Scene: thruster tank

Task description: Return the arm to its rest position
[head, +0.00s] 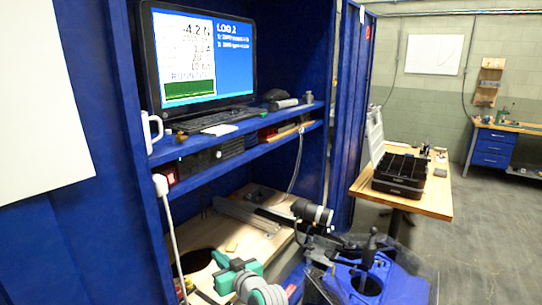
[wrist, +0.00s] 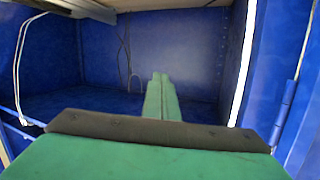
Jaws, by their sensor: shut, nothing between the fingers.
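My gripper (wrist: 160,95) shows in the wrist view as two green fingers pressed together, with nothing between them. They point into a blue-walled space, and no object touches them. In the head view my gripper (head: 221,260) is the green part at the bottom, left of centre, on my grey arm. It is over or in front of the wooden bench top (head: 255,200) inside the blue cabinet. I cannot tell its exact height above the wood. Most of my arm is out of frame at the bottom.
A blue shelf (head: 245,137) with a monitor (head: 205,55), keyboard and mug stands above the bench. A black cylindrical device (head: 312,212) and a blue tank (head: 375,285) are at right. A wooden table (head: 432,205) holds a black tray (head: 400,177). Open floor lies further right.

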